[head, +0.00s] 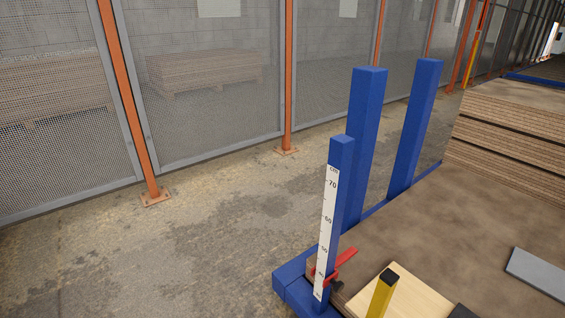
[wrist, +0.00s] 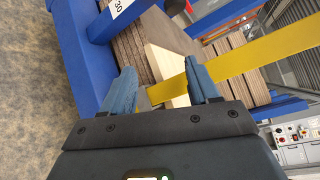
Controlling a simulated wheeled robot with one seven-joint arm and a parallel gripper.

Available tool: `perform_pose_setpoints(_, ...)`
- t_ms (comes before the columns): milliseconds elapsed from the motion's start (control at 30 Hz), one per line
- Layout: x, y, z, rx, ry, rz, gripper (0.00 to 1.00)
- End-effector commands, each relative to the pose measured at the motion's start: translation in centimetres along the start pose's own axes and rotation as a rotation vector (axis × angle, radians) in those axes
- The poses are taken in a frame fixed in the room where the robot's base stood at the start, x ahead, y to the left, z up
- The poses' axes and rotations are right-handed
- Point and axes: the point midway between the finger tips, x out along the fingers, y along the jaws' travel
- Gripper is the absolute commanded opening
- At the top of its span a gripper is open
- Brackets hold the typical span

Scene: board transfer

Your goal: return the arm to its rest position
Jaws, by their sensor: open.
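My gripper (wrist: 163,90) shows in the wrist view with its two blue fingers spread apart. I see nothing clamped between them. Beyond the fingertips are a pale wooden board (wrist: 165,64) and a yellow bar (wrist: 255,53) that crosses the view. The fingers partly hide both; I cannot tell whether they touch the bar. In the head view the pale board (head: 408,290) lies at the bottom, with a yellow post (head: 382,293) in front of it. My gripper cannot be made out clearly there.
A blue rack with uprights (head: 364,140) and a scale strip (head: 328,225) borders a brown board surface (head: 450,235). A red clamp (head: 340,265) sits at its corner. A grey plate (head: 537,274) and a board stack (head: 505,140) lie right. Mesh fencing (head: 205,85) stands behind open floor (head: 180,245).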

Motion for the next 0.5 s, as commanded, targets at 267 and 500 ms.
perform_pose_setpoints(267, -12.3, 2.8, -6.0, 0.961, 0.234, 0.178, 0.6)
perform_pose_setpoints(500, -22.4, 0.8, -7.3, 1.831, 0.435, 0.212, 0.6)
